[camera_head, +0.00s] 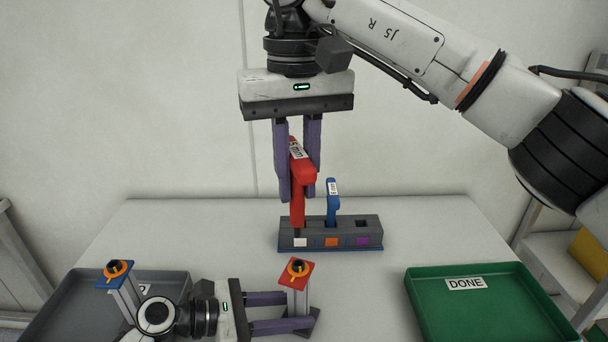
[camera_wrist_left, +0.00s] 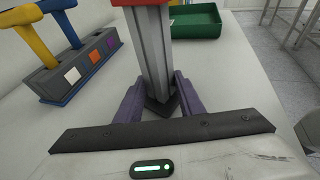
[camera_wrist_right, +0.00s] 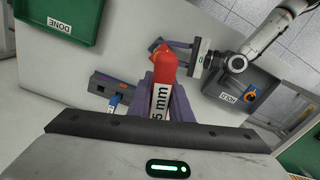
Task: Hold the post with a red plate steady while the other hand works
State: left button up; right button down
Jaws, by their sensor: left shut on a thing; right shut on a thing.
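The post with the red plate (camera_head: 296,272) stands upright at the table's front; an orange ring sits on its plate. My left gripper (camera_head: 300,311) is shut on this post from the left. In the left wrist view its grey shaft (camera_wrist_left: 153,60) rises between the purple fingers above a dark foot. My right gripper (camera_head: 299,165) is shut on a red-handled tool (camera_head: 298,190), upright at the holder's (camera_head: 351,231) white-marked slot. I cannot tell whether its tip is in the slot. In the right wrist view the handle (camera_wrist_right: 162,95) reads "5 mm".
A blue-handled tool (camera_head: 332,200) stands in the holder's orange-marked slot. A yellow handle (camera_wrist_left: 28,35) shows in the left wrist view. A post with a blue plate (camera_head: 116,272) stands at the grey tray (camera_head: 165,282). The green DONE tray (camera_head: 480,268) is empty at right.

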aim_at(297, 223)
jog(key=shift+f, duration=2.1)
jog(key=shift+f, duration=1.2)
jog(key=shift+m, duration=0.3)
jog(key=m, duration=0.3)
jog(key=shift+m, duration=0.4)
jog(key=m, duration=0.4)
jog(key=shift+r, duration=2.9)
